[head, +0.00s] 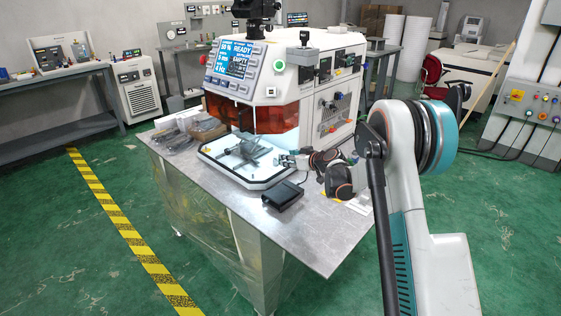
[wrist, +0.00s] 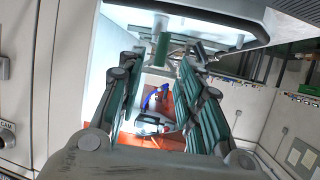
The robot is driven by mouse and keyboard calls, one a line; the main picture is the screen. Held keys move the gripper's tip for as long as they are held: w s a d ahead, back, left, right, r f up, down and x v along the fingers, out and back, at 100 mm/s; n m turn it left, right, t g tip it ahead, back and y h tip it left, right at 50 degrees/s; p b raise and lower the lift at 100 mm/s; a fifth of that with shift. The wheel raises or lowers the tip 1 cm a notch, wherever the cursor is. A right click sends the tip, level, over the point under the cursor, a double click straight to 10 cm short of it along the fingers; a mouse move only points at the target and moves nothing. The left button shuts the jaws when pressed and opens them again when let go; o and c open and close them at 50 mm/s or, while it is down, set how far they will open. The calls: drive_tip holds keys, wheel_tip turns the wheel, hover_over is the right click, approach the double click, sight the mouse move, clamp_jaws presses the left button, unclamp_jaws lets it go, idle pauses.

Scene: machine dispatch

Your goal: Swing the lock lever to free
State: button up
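The machine (head: 285,75) stands on the metal table, its screen reading READY and EMPTY. A white-framed tray (head: 225,172) sits low at its front and carries a grey metal fixture (head: 250,150). My gripper (head: 283,160) is at the right edge of this tray, beside the fixture. In the wrist view my gripper (wrist: 160,68) has its two fingers apart with nothing seen held between them. A grey metal bar (wrist: 178,47) shows beyond the fingertips. A small blue curved part (wrist: 149,99) shows between the fingers. I cannot tell which part is the lock lever.
A black box (head: 283,194) lies on the table (head: 318,230) in front of the tray. Grey parts in a clear bin (head: 192,125) are left of the machine. An orange window (head: 232,110) hangs above the tray. The table's front right is mostly clear.

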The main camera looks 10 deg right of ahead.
drive_tip(key=b+x, duration=0.2)
drive_tip(key=x, duration=0.4)
drive_tip(key=shift+w+a+f, duration=0.15)
drive_tip(key=shift+w+f, duration=0.05)
drive_tip(key=shift+w, duration=0.1)
clamp_jaws()
